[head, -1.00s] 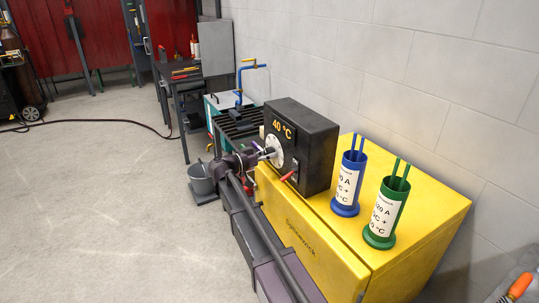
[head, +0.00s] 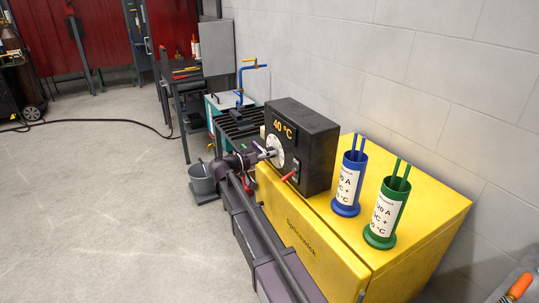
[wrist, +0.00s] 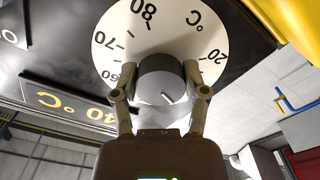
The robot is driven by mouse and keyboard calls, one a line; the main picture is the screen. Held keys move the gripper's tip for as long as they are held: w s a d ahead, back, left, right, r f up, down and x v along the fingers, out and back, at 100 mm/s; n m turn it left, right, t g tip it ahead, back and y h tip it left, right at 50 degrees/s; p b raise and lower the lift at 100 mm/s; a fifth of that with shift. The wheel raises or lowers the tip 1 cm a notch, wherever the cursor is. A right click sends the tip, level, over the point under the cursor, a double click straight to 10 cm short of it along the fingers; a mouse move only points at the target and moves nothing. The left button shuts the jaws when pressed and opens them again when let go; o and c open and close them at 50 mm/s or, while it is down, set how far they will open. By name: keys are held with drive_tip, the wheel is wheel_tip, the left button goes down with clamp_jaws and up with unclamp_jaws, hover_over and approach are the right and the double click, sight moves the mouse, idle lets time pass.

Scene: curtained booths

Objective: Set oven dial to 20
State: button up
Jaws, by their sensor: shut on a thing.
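The black oven (head: 318,150) stands on the yellow cabinet, with a display (head: 283,128) reading 40 °C. Its white round dial (head: 275,151) is on the front face. In the wrist view the dial (wrist: 112,50) shows the printed marks 60, 70, 80, °C and 20, with its lower part hidden. My gripper (wrist: 160,80) is shut on the grey knob (wrist: 160,78) at the dial's centre, one finger on each side. A small pale line shows on the knob's edge.
A red-handled lever (head: 289,176) sticks out at the oven's front, right of the dial. Blue (head: 346,190) and green (head: 383,220) rod holders stand on the yellow cabinet (head: 310,245).

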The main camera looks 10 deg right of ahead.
drive_tip(key=n, duration=0.7)
drive_tip(key=shift+d+r, duration=0.1)
drive_tip(key=shift+r, duration=0.05)
drive_tip(key=n, duration=0.7)
drive_tip(key=shift+r, duration=0.1)
drive_tip(key=o, duration=1.1)
drive_tip(key=shift+o, duration=0.2)
drive_tip(key=v, duration=1.2)
